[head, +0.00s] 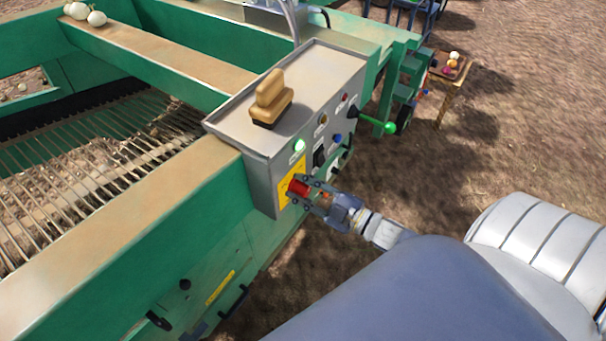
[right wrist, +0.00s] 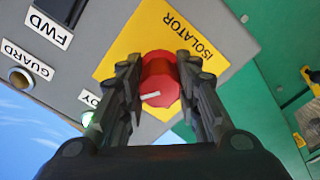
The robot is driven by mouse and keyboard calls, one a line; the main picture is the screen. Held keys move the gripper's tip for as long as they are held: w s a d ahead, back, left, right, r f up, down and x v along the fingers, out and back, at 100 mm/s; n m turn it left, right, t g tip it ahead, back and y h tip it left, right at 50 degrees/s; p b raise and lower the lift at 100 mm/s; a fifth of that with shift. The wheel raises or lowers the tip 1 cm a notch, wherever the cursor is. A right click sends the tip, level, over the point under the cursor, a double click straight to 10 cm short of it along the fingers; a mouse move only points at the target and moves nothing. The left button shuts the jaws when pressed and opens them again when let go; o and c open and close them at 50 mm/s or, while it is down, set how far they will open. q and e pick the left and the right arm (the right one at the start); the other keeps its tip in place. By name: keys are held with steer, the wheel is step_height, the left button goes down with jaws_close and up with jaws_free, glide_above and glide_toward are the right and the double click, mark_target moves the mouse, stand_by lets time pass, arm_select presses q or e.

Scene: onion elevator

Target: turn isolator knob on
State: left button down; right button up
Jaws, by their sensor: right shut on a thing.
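The red isolator knob (right wrist: 160,88) sits on a yellow plate (right wrist: 133,48) lettered ISOLATOR, on the grey control box (head: 262,160). In the head view the knob (head: 298,187) is at the box's lower left front. My right gripper (head: 308,190) is shut on the knob, and in the right wrist view its two fingers (right wrist: 160,85) lie on either side of it. My left gripper is not in view.
A brush (head: 270,97) stands on top of the box. A lit green lamp (head: 299,145) and a lever with a green knob (head: 391,127) are on the panel near my gripper. The green machine frame (head: 170,225) is at left; a small table (head: 450,72) stands farther back.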

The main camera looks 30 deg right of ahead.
steer(key=shift+m+p, duration=0.45)
steer(key=shift+m, duration=1.05)
steer(key=o, duration=1.1)
steer(key=shift+s+d, duration=0.1)
steer(key=v, duration=1.1)
steer(key=shift+s+d, duration=0.1)
steer(key=shift+s, duration=0.3)
